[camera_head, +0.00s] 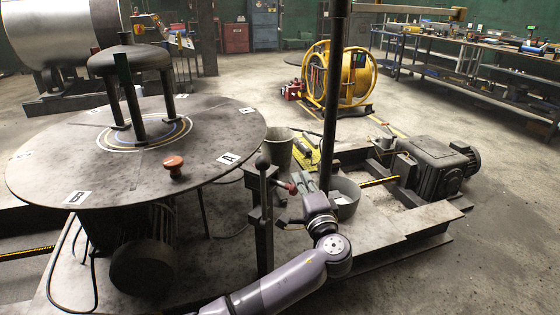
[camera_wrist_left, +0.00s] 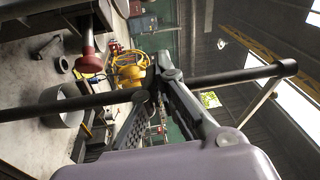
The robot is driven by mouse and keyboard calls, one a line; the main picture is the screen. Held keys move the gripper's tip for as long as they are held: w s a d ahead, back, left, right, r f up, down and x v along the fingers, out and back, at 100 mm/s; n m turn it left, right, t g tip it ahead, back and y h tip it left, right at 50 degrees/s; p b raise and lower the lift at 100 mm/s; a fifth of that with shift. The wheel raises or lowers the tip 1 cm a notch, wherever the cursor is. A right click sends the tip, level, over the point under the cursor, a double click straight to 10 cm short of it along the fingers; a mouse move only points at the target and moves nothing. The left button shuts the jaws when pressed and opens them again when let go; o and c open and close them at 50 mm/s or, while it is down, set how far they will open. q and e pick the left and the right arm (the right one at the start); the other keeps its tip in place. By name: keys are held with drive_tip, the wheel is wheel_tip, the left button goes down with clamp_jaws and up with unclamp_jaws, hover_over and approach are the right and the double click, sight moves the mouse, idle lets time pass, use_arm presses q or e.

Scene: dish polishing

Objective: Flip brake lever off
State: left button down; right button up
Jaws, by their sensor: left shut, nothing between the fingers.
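A short lever with a red knob (camera_head: 292,188) sticks out sideways from a dark post (camera_head: 264,220) beside the round table. It looks like the brake lever, though I cannot be sure. Its red knob also shows at the upper left of the left wrist view (camera_wrist_left: 89,63). A second, upright handle with a dark ball top (camera_head: 263,162) stands on the same post. My left gripper (camera_head: 301,178) is shut and empty, just right of the red knob and apart from it. In the left wrist view its closed fingers (camera_wrist_left: 165,68) overlap a dark pole.
A tall dark pole (camera_head: 335,80) rises close beside my left gripper. The round table (camera_head: 215,150) carries a red button (camera_head: 173,163). A bucket (camera_head: 278,150), a round tub (camera_head: 346,198) and a motor (camera_head: 435,165) stand around the post. Open floor lies at the right.

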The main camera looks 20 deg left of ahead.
use_arm(q)
drive_tip(key=x, duration=1)
drive_tip(key=shift+w, duration=0.1)
drive_tip(key=shift+s+a+f+p, duration=0.2)
drive_tip(key=shift+s+a, duration=0.5)
drive_tip(key=shift+s, duration=0.05)
drive_tip(key=shift+s+a+f+p, duration=0.15)
drive_tip(key=shift+s+a+f, duration=0.05)
drive_tip(key=shift+s+a, duration=0.5)
use_arm(e)
drive_tip(key=shift+s+d+f, duration=0.1)
drive_tip(key=shift+s+f, duration=0.55)
drive_tip(key=shift+f, duration=0.05)
use_arm(q)
drive_tip(key=shift+s, duration=0.1)
